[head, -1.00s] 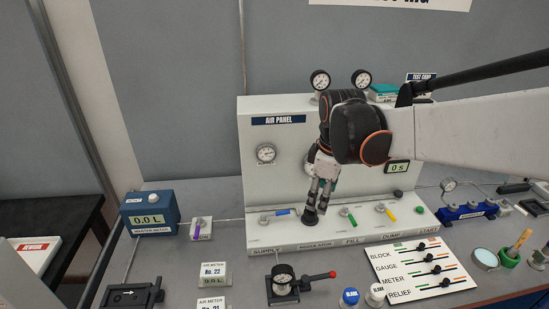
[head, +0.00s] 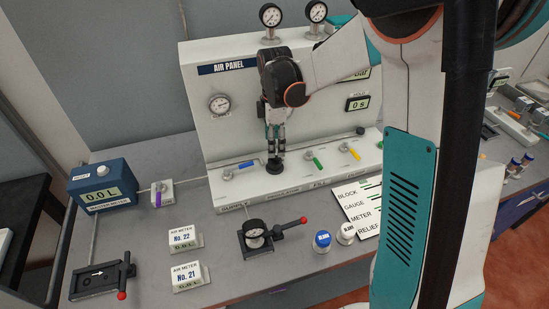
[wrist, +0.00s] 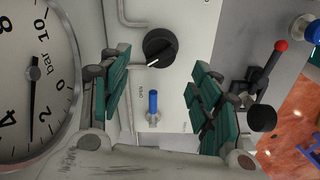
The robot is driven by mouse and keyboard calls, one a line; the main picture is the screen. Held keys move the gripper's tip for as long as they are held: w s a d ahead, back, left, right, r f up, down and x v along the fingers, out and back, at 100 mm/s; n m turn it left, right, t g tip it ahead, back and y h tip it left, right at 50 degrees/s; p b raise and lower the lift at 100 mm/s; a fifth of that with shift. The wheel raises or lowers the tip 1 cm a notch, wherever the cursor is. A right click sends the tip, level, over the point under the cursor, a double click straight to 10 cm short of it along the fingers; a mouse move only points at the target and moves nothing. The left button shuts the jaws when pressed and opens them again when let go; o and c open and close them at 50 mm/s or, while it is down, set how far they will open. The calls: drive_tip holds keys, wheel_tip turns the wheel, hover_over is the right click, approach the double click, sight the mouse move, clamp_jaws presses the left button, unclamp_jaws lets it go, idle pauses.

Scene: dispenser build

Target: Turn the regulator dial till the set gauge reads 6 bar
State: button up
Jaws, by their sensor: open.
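The regulator dial (head: 274,166) is a black knob near the front of the white air panel (head: 240,135). In the wrist view the dial (wrist: 159,47) has a white mark pointing to the lower left. My gripper (head: 274,147) points down just above it, with open fingers to either side in the wrist view (wrist: 162,75); contact is not visible. A large bar gauge (wrist: 35,75) at the wrist view's left has its needle between 2 and 4; I cannot tell whether it is the set gauge. The front panel gauge (head: 218,103) is too small to read.
A blue-handled lever (head: 246,165) is left of the dial; green (head: 315,162) and yellow (head: 351,152) levers are right. Two small gauges stand on the panel top. My arm hides the panel's right part.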

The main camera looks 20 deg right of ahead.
sight(275, 160)
wheel_tip(275, 160, down, 7)
drive_tip(key=shift+r+b, duration=0.15)
drive_tip(key=shift+b, duration=0.45)
drive_tip(key=c, duration=1)
